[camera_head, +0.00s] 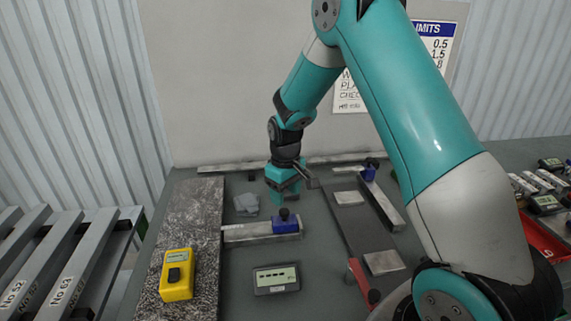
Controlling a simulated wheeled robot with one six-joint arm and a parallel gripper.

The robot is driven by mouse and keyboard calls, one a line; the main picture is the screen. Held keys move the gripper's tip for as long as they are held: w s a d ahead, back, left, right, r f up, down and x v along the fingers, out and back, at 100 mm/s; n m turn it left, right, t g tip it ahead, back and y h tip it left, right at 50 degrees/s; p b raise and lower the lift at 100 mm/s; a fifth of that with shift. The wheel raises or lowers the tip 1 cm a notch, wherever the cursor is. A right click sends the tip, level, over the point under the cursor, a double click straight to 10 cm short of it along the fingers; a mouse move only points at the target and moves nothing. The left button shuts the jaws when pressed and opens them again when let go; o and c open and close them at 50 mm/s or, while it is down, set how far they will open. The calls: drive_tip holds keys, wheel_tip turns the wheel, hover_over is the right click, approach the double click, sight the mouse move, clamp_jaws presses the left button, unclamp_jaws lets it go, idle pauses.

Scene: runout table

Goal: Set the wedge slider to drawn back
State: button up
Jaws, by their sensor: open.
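Two blue blocks with dark knobs sit on grey metal bars, and I cannot tell for sure which is the wedge slider. One blue block (286,225) stands near the right end of a short bar (240,233) that lies crosswise in the middle of the table. The other blue block (369,174) is at the far end of a long slanted bar (388,212) on the right.
A speckled stone slab (195,225) with a yellow device (177,275) lies left. A grey display box (276,279) is in front. A dark strip with pale plates (383,262) and a red lever (359,277) stand right. A grey cloth (246,204) lies behind the short bar.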

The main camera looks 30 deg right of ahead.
sight(286, 210)
wheel_tip(286, 210, up, 12)
drive_tip(key=b, duration=0.2)
idle(0.4)
